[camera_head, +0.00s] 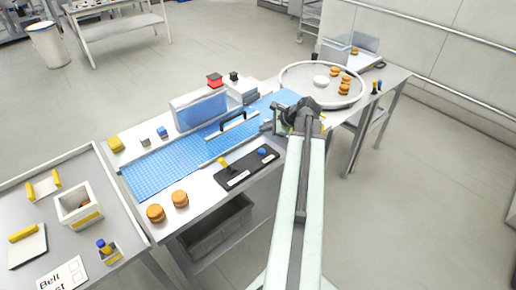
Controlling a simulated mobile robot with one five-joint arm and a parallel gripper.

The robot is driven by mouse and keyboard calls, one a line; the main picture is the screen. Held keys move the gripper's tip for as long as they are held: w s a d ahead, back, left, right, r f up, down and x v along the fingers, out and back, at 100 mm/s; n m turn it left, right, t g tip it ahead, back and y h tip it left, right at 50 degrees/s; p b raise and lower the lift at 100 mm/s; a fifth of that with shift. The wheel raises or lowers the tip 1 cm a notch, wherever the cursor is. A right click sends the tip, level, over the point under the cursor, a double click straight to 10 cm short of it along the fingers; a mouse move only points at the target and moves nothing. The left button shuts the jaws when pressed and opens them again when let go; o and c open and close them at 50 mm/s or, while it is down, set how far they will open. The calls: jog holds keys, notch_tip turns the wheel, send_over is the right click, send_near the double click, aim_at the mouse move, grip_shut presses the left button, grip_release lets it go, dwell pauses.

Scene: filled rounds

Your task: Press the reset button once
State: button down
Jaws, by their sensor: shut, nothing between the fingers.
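A black control panel (240,175) lies on the near edge of the blue belt table. It carries a round blue button (262,152) at its right end and a yellow-topped control (224,162) at its left. White labels sit by both, too small to read, so I cannot tell for certain which is the reset button. My gripper (279,121) is shut and empty. In the picture it is above and slightly right of the blue button, apart from it. My arm partly hides the fingertips.
A black-handled bar (232,124) stands near my gripper. Orange rounds (155,213) lie front left. A round tray (300,88) holds several more.

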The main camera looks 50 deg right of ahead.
aim_at(264, 152)
jog(key=shift+w+a+f, duration=0.1)
notch_tip(264, 152, down, 9)
jog(key=b, duration=0.9)
jog(key=shift+r, duration=0.2)
dwell(1.3)
jog(key=shift+f+b, duration=0.3)
jog(key=shift+f, duration=0.1)
jog(key=shift+f+b, duration=0.55)
dwell(0.6)
jog(key=shift+r+p, duration=1)
